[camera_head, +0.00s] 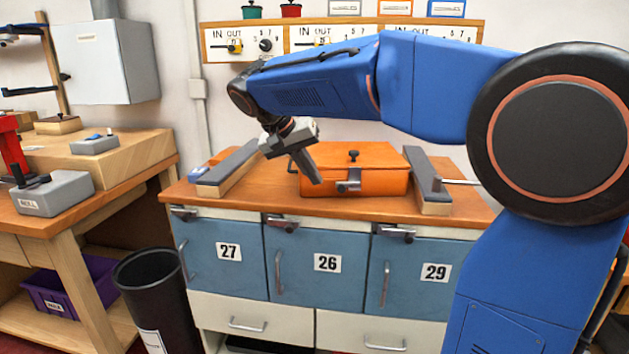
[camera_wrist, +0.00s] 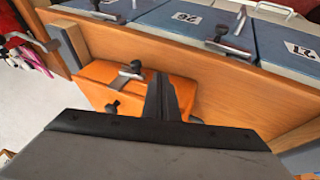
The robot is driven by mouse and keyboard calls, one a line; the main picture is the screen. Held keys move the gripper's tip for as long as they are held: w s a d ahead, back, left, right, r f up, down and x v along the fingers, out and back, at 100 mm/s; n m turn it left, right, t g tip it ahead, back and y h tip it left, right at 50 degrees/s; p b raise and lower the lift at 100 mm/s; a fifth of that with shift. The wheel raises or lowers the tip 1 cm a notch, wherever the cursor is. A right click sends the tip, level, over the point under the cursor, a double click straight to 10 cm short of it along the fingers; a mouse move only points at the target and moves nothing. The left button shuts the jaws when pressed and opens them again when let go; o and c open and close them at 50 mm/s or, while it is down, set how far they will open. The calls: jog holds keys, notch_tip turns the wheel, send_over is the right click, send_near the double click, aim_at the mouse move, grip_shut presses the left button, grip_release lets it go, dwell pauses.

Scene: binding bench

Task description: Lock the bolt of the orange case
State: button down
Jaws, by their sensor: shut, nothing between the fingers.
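The orange case (camera_head: 385,182) sits shut on the wooden bench top, with a black knob (camera_head: 353,155) on its lid. Its grey metal bolt (camera_head: 350,186) is on the front face and also shows in the wrist view (camera_wrist: 128,72). I cannot tell whether the bolt is slid home. My gripper (camera_head: 318,181) is shut and empty, pointing down at the case's left front, left of the bolt in the head view. In the wrist view its fingers (camera_wrist: 162,80) overlap the case beside the bolt. Part of the case's left side is hidden behind the gripper. Contact is unclear.
Dark-topped wooden blocks flank the case, left (camera_head: 228,170) and right (camera_head: 428,180). Below the bench top (camera_head: 290,203) are blue doors (camera_head: 335,282) with their own latches. A black bin (camera_head: 155,290) stands left. A labelled panel (camera_head: 272,42) is on the wall behind.

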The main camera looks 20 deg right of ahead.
jog(key=v, duration=1)
jog(key=s+d+f+n+t+y, duration=0.1)
jog(key=s+d+f+n+y, duration=0.2)
jog(key=s+f, duration=1)
jog(key=s+d+f+n+t+y, duration=0.2)
jog(key=s+d+f+n+y, duration=0.1)
jog(key=s+f, duration=1.1)
jog(key=shift+s+d+f, duration=0.2)
jog(key=shift+s+d, duration=0.2)
jog(key=shift+d, duration=0.3)
